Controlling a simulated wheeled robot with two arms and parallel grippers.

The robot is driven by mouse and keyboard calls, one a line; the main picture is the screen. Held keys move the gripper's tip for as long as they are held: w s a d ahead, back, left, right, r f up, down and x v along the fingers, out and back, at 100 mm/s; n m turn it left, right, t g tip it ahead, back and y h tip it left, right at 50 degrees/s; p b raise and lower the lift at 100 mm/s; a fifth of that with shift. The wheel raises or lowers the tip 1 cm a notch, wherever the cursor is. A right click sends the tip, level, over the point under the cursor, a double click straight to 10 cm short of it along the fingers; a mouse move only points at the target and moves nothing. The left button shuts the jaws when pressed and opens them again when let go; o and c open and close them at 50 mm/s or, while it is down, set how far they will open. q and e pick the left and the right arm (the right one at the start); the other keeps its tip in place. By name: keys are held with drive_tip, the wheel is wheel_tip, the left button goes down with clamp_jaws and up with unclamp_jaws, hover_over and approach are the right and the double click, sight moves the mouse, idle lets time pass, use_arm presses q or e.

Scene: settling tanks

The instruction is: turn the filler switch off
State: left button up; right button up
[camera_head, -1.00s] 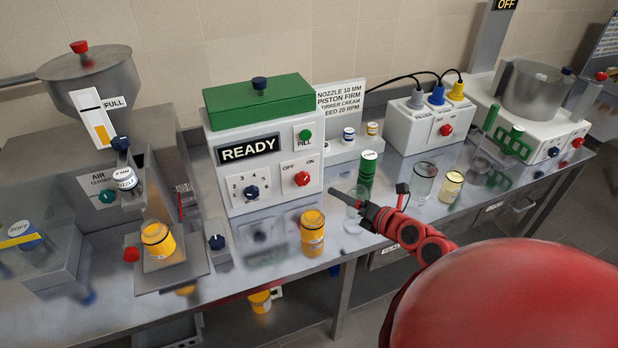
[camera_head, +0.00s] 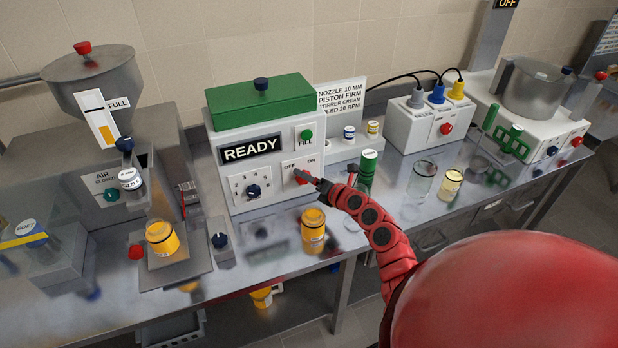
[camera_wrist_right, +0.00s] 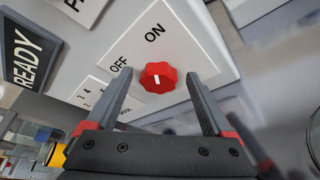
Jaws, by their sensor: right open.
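The filler switch is a red knob (camera_head: 301,177) on a white OFF/ON plate, on the front of the white filler box (camera_head: 228,172) with the green lid. In the right wrist view the red knob (camera_wrist_right: 158,75) sits between and just beyond my fingertips. Its white mark is nearly upright, roughly in line with the ON label above it; OFF is to the upper left. My right gripper (camera_head: 314,182) is open in front of the knob, one finger on each side in the wrist view (camera_wrist_right: 157,86). Contact cannot be told. My left gripper is not in view.
A blue numbered dial (camera_head: 252,191) is left of the switch, and a green FILL button (camera_head: 306,135) is above it. An orange jar (camera_head: 313,232) stands in front of the box. A green-capped jar (camera_head: 367,170) stands right, close to my arm.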

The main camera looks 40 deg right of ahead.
drive_tip(key=shift+w, duration=0.1)
clamp_jaws()
idle(0.4)
drive_tip(key=shift+a+f, duration=0.1)
drive_tip(key=n+h+p, duration=0.2)
drive_tip(key=n+p, duration=0.1)
drive_tip(key=p, duration=0.2)
drive_tip(key=a+n+g+h+p, duration=0.1)
drive_tip(key=n+h+p, duration=0.1)
drive_tip(key=p, duration=0.4)
drive_tip(key=n+g+h+p, duration=0.1)
drive_tip(key=n+h+p, duration=0.1)
drive_tip(key=n+p, duration=0.2)
drive_tip(key=shift+w+a+r+n+p, duration=0.2)
drive_tip(key=shift+r+n+p, duration=0.15)
drive_tip(key=shift+p, duration=0.6)
